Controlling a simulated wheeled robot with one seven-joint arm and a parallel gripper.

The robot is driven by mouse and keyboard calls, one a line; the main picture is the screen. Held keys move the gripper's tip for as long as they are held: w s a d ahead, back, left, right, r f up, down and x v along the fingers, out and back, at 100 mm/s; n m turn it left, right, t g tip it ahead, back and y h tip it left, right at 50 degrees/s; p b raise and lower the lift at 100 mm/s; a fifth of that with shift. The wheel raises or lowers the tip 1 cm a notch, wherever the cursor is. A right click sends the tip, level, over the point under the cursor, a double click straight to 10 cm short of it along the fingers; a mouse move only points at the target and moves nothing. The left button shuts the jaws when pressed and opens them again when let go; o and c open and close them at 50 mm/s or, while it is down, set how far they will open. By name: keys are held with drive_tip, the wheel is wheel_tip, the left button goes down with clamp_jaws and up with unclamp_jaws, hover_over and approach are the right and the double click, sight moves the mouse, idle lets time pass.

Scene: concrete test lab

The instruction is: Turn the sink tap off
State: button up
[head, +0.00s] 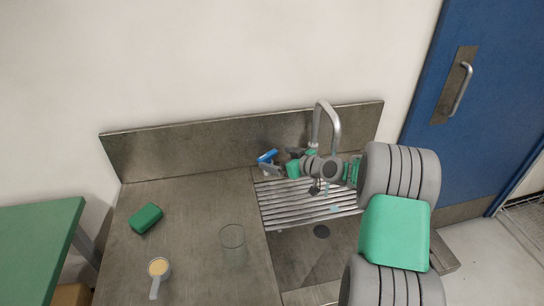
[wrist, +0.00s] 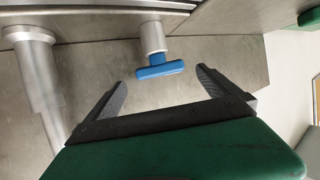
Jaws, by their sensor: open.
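The tap's curved steel spout (head: 328,118) rises at the back of the sink; my arm hides its lower part. The blue tap handle (head: 266,156) is left of the spout, by the splashback. In the wrist view the blue bar handle (wrist: 159,70) sits on a short pale stem, ahead of my fingertips and within the gap between them. My gripper (wrist: 160,84) is open and empty, with no visible contact with the handle. In the head view my gripper (head: 272,166) is small and close beside the handle.
The sink has a ribbed drainboard (head: 290,206) and a drain (head: 321,231). A steel splashback (head: 190,152) runs behind. A blue door (head: 500,90) is at right.

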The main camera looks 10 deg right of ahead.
sight(269, 156)
drive_tip(key=x, duration=0.3)
drive_tip(key=shift+w+a+f+p, duration=0.15)
drive_tip(key=shift+w+p, duration=0.15)
drive_tip(key=c, duration=1.3)
